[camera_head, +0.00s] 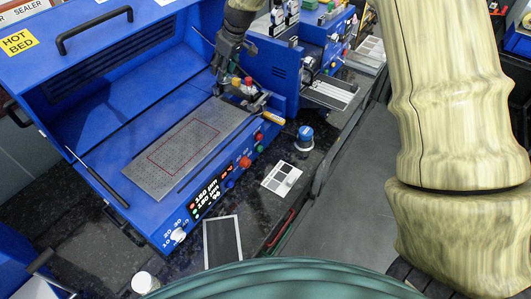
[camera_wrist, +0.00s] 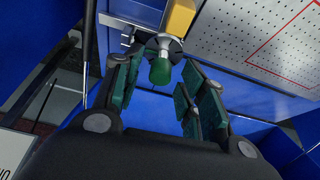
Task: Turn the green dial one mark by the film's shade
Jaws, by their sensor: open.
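In the wrist view a round green dial (camera_wrist: 160,70) on a pale metal stem stands between the two fingers of my gripper (camera_wrist: 158,88). The gripper is open, with a gap on both sides of the dial. In the head view my gripper (camera_head: 244,92) is over the right end of the blue hot bed machine (camera_head: 75,32). A dark sheet with a pale border (camera_head: 222,242), possibly the film, lies on the counter. A white card with grey patches (camera_head: 281,179) lies nearby.
A perforated plate with a red outline (camera_head: 160,182) lies in the machine; it also shows in the wrist view (camera_wrist: 237,35). A yellow block (camera_wrist: 180,17) is just beyond the green dial. A blue-topped jar (camera_head: 305,137) and a white-lidded jar (camera_head: 143,283) stand on the counter.

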